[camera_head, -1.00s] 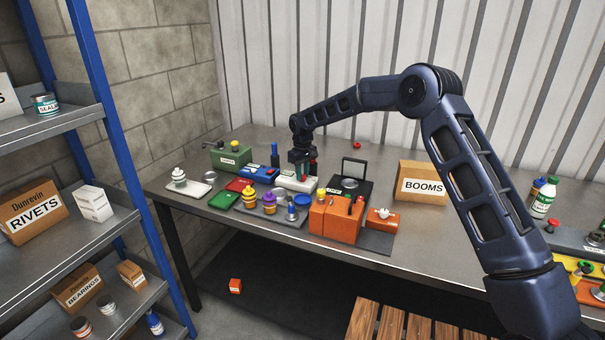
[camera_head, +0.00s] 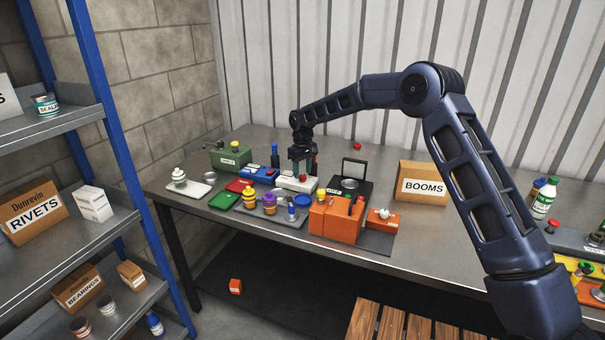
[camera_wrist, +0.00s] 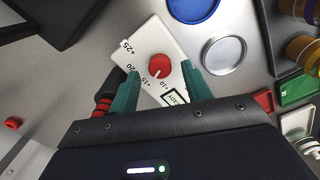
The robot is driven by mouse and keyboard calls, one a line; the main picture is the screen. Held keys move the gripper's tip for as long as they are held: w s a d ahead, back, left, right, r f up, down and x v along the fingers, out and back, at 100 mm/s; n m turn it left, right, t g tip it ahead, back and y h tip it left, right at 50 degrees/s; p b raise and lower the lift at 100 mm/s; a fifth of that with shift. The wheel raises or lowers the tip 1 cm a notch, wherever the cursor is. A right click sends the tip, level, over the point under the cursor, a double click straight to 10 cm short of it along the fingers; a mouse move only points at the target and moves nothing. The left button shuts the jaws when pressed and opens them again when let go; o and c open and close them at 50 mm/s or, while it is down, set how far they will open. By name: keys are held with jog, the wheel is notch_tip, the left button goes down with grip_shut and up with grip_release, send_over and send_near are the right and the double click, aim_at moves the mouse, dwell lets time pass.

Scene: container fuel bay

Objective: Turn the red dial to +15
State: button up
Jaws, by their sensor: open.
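The red dial (camera_wrist: 159,66) sits on a white panel (camera_wrist: 158,40) in the wrist view. The panel carries printed marks, with +25 and +15 legible, and a small label partly behind a finger. The dial's white pointer line aims toward the lower marks, near +15 and its neighbour; I cannot tell exactly which. My gripper (camera_wrist: 160,68) is open, its teal fingertips left and right of the dial with gaps on both sides. Their height over the panel is unclear. In the head view my gripper (camera_head: 303,170) is over the white unit (camera_head: 297,184); the dial is hidden there.
A blue unit (camera_head: 259,176) stands left of the white one, a black device with a raised lid (camera_head: 354,168) right of it. An orange box (camera_head: 336,222) stands in front. A BOOMS carton (camera_head: 421,184) is farther right. A round metal dish (camera_wrist: 224,55) lies near the panel.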

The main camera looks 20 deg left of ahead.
aim_at(303, 175)
notch_tip(303, 175, up, 9)
jog(key=shift+r, duration=0.15)
dwell(0.6)
jog(key=w+d+r+m+t, duration=0.1)
jog(key=d+r, duration=0.5)
jog(key=d, duration=0.4)
jog(key=w+d+r+m, duration=0.1)
jog(key=d+r+m, duration=0.1)
jog(key=d+r, duration=0.65)
jog(key=s+d+r+m+t, duration=0.1)
jog(key=s+d+r, duration=0.15)
jog(key=d, duration=0.75)
jog(key=s+d+r+m, duration=0.1)
jog(key=s+d+r, duration=0.15)
jog(key=d, duration=0.75)
jog(key=s+d+r+m, duration=0.2)
jog(key=s+d, duration=0.3)
jog(key=d, duration=0.6)
jog(key=s+d+f+m+t, duration=0.1)
jog(key=s+d+f+m, duration=0.2)
jog(key=s+d, duration=0.6)
jog(key=s+d+f+m+t, duration=0.1)
jog(key=s+d+f+m, duration=0.2)
jog(key=s+d, duration=0.7)
jog(key=s+f, duration=0.1)
jog(key=s, duration=0.2)
jog(key=shift+f+t, duration=0.3)
jog(key=shift+f, duration=0.05)
